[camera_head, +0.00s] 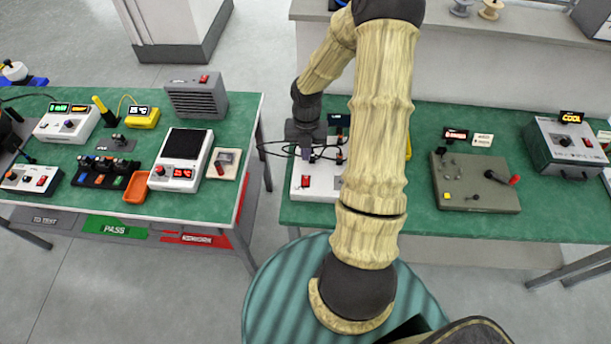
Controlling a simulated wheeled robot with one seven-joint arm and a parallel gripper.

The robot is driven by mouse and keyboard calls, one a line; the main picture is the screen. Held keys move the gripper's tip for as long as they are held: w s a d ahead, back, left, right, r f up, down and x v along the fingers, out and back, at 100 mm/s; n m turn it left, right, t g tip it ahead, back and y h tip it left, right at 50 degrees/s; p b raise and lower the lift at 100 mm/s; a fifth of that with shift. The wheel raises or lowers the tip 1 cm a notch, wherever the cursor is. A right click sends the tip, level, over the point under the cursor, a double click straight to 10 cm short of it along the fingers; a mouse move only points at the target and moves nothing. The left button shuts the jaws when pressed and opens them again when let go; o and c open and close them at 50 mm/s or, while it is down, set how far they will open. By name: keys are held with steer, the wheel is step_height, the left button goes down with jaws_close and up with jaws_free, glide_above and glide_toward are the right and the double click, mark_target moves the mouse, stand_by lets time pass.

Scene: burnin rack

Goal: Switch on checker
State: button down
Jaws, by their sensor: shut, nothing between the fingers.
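No label that I can read says which device is the checker. A white box (318,190) with a red switch (305,182) stands at the left end of the right green bench. My forearm hides its right side, and a small dark display (339,120) shows behind it. My gripper (309,155) is shut and empty over the back of this box, among thin black cables (275,150). I cannot tell whether it touches the box. The red switch is in front of the gripper, and its position is too small to read.
The right bench also holds a grey-green panel (455,200) with a red-tipped lever, and a grey unit (545,155) with a COOL display. The left bench holds several devices, including a white hotplate-like unit (190,145) and an orange tray (136,188). A floor gap separates the benches.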

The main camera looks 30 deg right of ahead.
mark_target(305, 183)
steer(key=f, duration=0.3)
steer(key=f+p, duration=0.1)
steer(key=f, duration=0.3)
steer(key=s+f, duration=0.1)
steer(key=f, duration=0.2)
steer(key=shift+a+f+p, duration=0.35)
steer(key=shift+f+p, duration=0.05)
steer(key=shift+s+f, duration=0.15)
steer(key=shift+w+d+p, duration=0.4)
steer(key=shift+w, duration=0.3)
steer(key=shift+r, duration=0.2)
